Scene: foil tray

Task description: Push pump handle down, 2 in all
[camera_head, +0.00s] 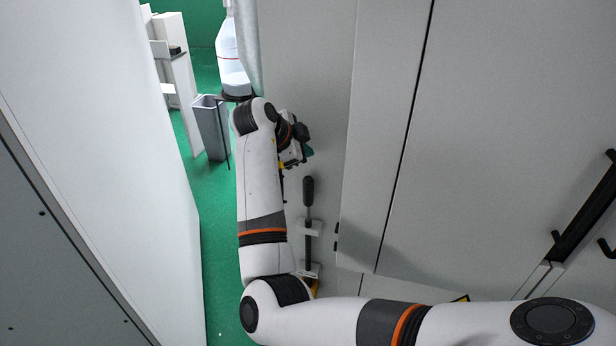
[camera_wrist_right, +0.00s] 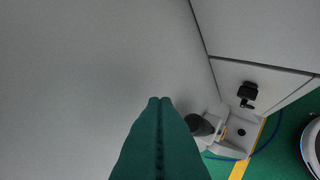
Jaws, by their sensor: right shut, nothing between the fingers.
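The pump handle (camera_head: 308,190) is a black grip on top of a dark upright rod, beside the light grey cabinet wall. White brackets hold the rod. In the right wrist view its dark rounded end (camera_wrist_right: 200,125) shows just right of my fingers, partly covered by them. My right gripper (camera_head: 306,153) is above the handle in the head view, partly hidden by my own wrist. Its dark green fingers (camera_wrist_right: 160,102) are pressed together, with nothing between them. I see no contact between the fingers and the handle. My left gripper is in neither view.
Large light grey panels (camera_head: 290,60) stand close on the right, and a white panel (camera_head: 90,100) on the left. Between them is a narrow strip of green floor (camera_head: 215,240).

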